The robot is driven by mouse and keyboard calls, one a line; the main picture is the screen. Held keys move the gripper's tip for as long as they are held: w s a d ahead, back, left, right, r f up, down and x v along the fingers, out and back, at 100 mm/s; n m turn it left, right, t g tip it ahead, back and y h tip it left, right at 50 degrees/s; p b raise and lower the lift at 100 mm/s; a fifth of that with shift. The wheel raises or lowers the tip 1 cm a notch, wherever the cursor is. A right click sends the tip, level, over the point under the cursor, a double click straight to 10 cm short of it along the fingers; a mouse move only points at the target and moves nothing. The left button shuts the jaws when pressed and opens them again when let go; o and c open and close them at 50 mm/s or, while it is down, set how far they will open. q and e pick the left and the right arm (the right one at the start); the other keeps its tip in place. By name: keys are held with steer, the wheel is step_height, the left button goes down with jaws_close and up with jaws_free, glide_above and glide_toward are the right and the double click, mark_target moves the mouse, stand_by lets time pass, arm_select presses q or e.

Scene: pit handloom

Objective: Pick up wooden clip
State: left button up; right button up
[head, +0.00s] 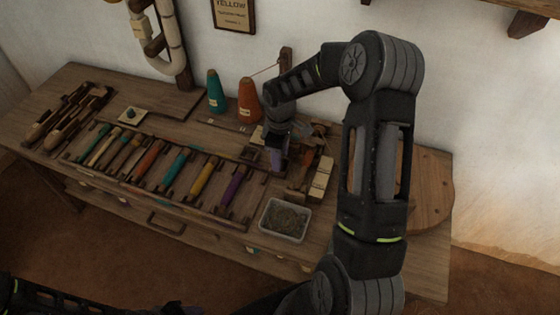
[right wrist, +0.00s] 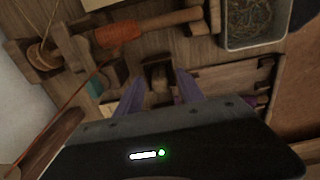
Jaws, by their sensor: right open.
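My right gripper (head: 277,160) is over the right part of the workbench, pointing down. Its purple fingers are apart in the right wrist view (right wrist: 158,82), and nothing is clasped. A small dark brown wooden piece (right wrist: 158,76), which looks like the wooden clip, lies between and just beyond the fingertips. I cannot tell whether the fingers touch it. In the head view, my gripper and arm hide that spot. Dark parts of my left arm show along the bottom left, but no clear left gripper.
A grey tray of tangled fibre (head: 284,220) stands close to the right gripper. A row of coloured bobbins (head: 150,160) lies left of it. Teal (head: 215,92) and orange (head: 249,101) thread cones stand behind. An orange-wound wooden tool (right wrist: 118,34) lies nearby.

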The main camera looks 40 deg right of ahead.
stand_by(0.4)
jaws_close()
stand_by(0.4)
